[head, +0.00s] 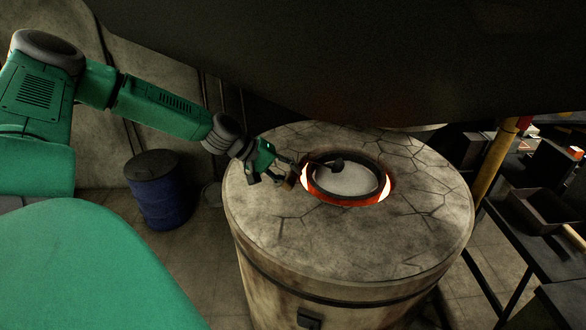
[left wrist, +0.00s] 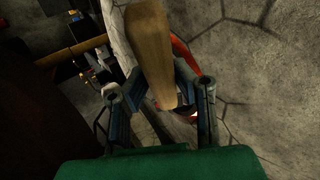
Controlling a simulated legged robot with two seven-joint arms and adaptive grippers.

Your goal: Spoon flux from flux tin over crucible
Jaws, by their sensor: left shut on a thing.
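The crucible (head: 346,181) sits in the glowing round opening of the stone-topped furnace, its dark rim around a pale, flat surface. My left gripper (head: 287,176) is at the left side of the opening, shut on the wooden handle of the spoon (head: 334,164). The spoon's dark bowl is over the crucible near its back rim; I cannot tell whether it holds flux. In the left wrist view the wooden handle (left wrist: 150,50) stands between the fingers. I cannot make out the flux tin. My right gripper is not in view.
The cracked furnace top (head: 300,235) surrounds the opening. A blue drum (head: 160,195) stands on the floor at left. A large dark shape hangs across the top.

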